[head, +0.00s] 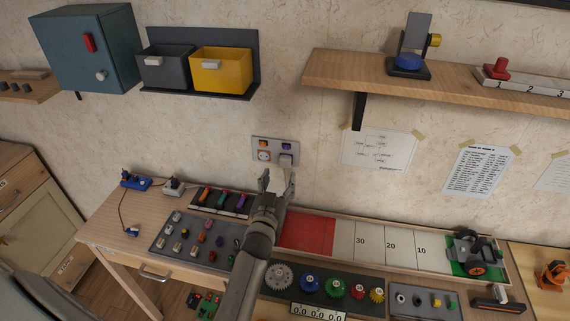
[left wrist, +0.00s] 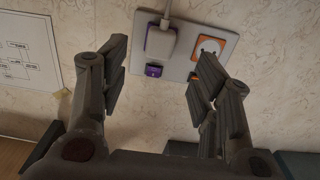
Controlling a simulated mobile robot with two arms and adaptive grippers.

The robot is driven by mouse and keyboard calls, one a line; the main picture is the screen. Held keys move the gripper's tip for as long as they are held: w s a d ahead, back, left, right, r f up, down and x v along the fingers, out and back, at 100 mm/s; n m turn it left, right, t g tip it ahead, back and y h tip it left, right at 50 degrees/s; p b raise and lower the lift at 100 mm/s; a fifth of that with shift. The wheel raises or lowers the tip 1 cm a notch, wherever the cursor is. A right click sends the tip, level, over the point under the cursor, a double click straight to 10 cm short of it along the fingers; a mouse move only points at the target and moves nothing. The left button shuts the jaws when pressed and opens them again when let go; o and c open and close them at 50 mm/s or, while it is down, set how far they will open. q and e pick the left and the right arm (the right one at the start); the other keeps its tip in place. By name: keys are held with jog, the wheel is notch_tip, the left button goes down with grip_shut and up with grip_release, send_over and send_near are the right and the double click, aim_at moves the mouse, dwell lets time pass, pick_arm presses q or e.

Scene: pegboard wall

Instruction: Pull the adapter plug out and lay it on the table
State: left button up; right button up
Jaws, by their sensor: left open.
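The adapter plug (head: 287,159) is a pale grey block seated in the lower right socket of the wall plate (head: 267,140). In the left wrist view, which is turned over, the adapter plug (left wrist: 161,41) sits against a purple-edged socket, with its cable leaving at the top. My left gripper (head: 277,178) is open and empty, just below and in front of the plate. In the left wrist view its fingers (left wrist: 163,62) are spread apart, with the adapter between their lines and no visible contact. The table (head: 105,220) is below. My right gripper is not in view.
An orange-ringed socket (head: 263,156) is beside the adapter. A purple switch (left wrist: 153,71) and an orange switch (left wrist: 193,77) share the plate. The tabletop holds a grey tray of small parts (head: 165,238), a red panel (head: 308,234) and gears. Its left front corner is bare.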

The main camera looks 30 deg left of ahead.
aim_at(284, 164)
pick_arm(q)
jog(key=b+x, duration=0.1)
jog(key=x, duration=0.1)
jog(key=shift+w+a+f, duration=0.1)
jog(key=shift+w, duration=0.3)
jog(key=b+x, duration=0.1)
jog(key=x, duration=0.2)
jog(key=shift+w, duration=0.1)
jog(key=shift+w+a+b, duration=0.2)
jog(key=shift+w+b, duration=0.25)
jog(key=shift+w, duration=0.15)
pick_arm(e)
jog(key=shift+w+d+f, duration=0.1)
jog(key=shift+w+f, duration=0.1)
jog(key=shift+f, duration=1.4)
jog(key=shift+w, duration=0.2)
pick_arm(q)
grip_shut()
jog(key=shift+s, duration=0.15)
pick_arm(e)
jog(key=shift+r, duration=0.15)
